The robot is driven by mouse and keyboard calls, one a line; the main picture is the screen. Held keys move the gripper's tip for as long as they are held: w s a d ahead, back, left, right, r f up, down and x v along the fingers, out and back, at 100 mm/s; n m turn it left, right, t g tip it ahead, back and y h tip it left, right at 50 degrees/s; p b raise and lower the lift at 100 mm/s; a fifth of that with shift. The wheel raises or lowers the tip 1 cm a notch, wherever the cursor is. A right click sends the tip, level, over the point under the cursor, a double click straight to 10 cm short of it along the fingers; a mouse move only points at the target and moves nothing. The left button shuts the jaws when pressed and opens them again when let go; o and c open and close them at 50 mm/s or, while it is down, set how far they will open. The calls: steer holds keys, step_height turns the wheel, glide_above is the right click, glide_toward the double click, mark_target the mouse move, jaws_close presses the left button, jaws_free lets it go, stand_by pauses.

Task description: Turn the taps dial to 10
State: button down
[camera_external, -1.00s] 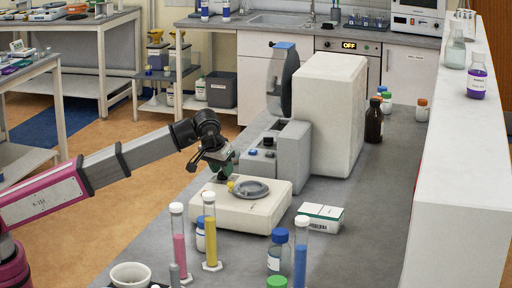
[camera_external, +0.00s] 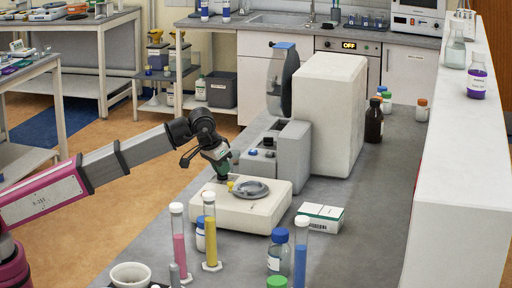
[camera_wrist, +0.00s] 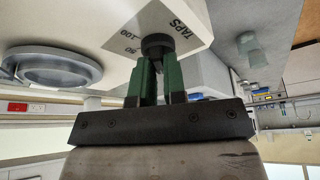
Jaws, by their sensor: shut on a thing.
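The taps dial (camera_wrist: 158,42) is a dark round knob on the white tapping machine, beside the printed word TAPS and the marks 50 and 100. My gripper (camera_wrist: 160,75) has its two green fingers shut on the sides of this dial in the wrist view. In the external view my gripper (camera_external: 224,168) reaches down to the left rear corner of the machine (camera_external: 232,212). The dial is hidden there by my fingers. I cannot read where the dial points. The machine's round grey plate (camera_external: 251,188) lies on top; it also shows in the wrist view (camera_wrist: 52,65).
A small yellow part (camera_external: 230,186) sits beside my fingertips. A grey and white instrument (camera_external: 333,115) stands behind the machine. Tubes with pink (camera_external: 179,247) and yellow liquid (camera_external: 211,235) stand in front. A white-green box (camera_external: 320,217) lies to the right.

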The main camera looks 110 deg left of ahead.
steer(key=m+h, duration=0.1)
steer(key=m, duration=0.2)
steer(key=m+t+h, duration=0.1)
steer(key=m, duration=0.2)
steer(key=shift+s+a+f+t, duration=0.1)
steer(key=shift+f+t, duration=0.05)
steer(key=shift+t, duration=0.15)
steer(key=shift+m, duration=0.3)
steer(key=c, duration=1.2)
jaws_free()
steer(key=v, duration=1)
steer(key=shift+s+r, duration=0.1)
steer(key=shift+r, duration=0.3)
